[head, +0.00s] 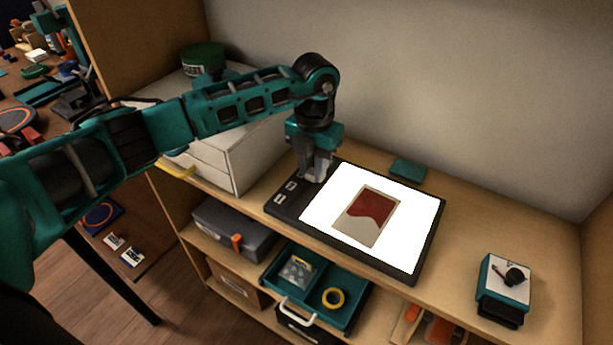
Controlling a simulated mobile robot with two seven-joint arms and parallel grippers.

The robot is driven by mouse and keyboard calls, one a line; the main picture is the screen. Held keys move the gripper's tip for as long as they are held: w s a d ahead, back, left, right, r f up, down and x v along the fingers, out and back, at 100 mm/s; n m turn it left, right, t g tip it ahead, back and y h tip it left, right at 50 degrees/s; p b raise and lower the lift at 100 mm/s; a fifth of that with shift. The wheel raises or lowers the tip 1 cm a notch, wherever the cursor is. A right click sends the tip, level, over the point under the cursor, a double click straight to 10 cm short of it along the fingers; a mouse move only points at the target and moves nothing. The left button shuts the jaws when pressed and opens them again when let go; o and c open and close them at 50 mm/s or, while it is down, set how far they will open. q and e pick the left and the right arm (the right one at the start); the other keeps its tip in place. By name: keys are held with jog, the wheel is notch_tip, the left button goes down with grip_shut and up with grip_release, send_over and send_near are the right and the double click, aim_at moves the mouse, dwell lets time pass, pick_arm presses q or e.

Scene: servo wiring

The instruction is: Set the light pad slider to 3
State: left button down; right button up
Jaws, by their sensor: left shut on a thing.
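The light pad (428,230) lies on the wooden shelf top, with a dark frame and a brightly lit white surface. A card with a red shape (368,214) lies on its lit area. A dark control strip (283,203) with small pale marks runs along the pad's left end. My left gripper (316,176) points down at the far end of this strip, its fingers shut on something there. The slider is hidden by the fingers, so its setting cannot be read. My right gripper is not in view.
A white drawer box (215,163) stands left of the pad, with a green round container (203,58) on top. A small teal block (408,170) lies behind the pad. Shelf space between pad and device is clear.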

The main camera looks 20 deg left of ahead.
pick_arm(q)
jog(key=shift+w+r, duration=0.1)
jog(key=shift+w, duration=0.1)
jog(key=c, duration=1.3)
grip_release()
jog(key=shift+c, duration=0.2)
jog(key=shift+o, duration=1.4)
jog(key=shift+w, duration=0.1)
jog(key=shift+o, duration=0.9)
notch_tip(320, 180, up, 13)
